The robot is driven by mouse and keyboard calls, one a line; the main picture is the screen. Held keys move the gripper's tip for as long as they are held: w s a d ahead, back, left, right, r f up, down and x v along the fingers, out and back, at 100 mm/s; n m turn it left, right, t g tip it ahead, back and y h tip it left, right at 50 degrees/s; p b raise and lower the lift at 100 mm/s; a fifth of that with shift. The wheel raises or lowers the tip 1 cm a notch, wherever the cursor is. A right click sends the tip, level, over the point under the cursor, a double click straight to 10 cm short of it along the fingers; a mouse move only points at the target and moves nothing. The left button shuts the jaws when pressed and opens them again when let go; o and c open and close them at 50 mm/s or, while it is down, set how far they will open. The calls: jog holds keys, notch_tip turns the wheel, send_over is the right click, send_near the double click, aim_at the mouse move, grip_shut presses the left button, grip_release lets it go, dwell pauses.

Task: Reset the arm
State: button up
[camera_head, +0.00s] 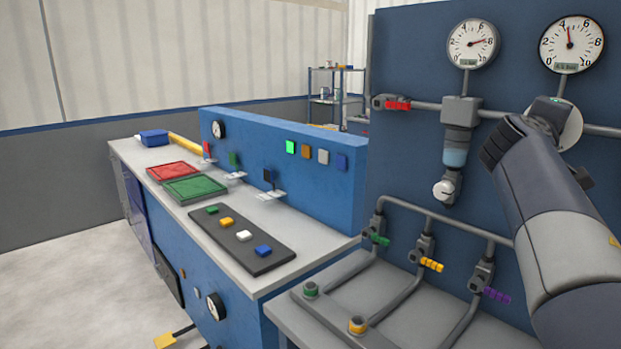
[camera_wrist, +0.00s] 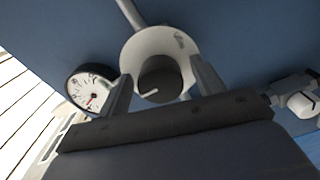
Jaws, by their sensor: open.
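My arm (camera_head: 560,220) reaches up from the lower right toward the blue panel (camera_head: 415,60). In the wrist view my gripper (camera_wrist: 161,72) is open, with one finger on each side of a dark round knob (camera_wrist: 158,84) with a white pointer line. The knob sits in front of a white round disc (camera_wrist: 150,48). I cannot tell whether the fingers touch the knob. In the head view the white disc (camera_head: 572,122) shows partly behind my wrist, and my fingertips are hidden.
Pipes and two gauges (camera_head: 473,44) (camera_head: 571,44) are on the panel close to my arm. A red-handled valve (camera_head: 397,104) is at left. Below are green, yellow and purple valves (camera_head: 495,295). A workbench (camera_head: 130,150) with trays and colored buttons stands left.

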jog(key=b+v, duration=0.2)
jog(key=v, duration=0.9)
jog(key=p+x, duration=0.2)
jog(key=x, duration=0.9)
jog(key=shift+w+d+r+p, duration=0.1)
jog(key=shift+r+p, duration=0.15)
jog(key=shift+p, duration=0.3)
jog(key=shift+n+p, duration=0.85)
jog(key=shift+n, duration=0.15)
jog(key=n+p, duration=0.3)
jog(key=p, duration=0.1)
jog(key=shift+n, duration=0.3)
jog(key=n+p, duration=0.3)
jog(key=p, duration=0.1)
jog(key=shift+r, duration=0.1)
jog(key=b+v, duration=0.2)
jog(key=v, duration=0.9)
jog(key=shift+f, duration=0.25)
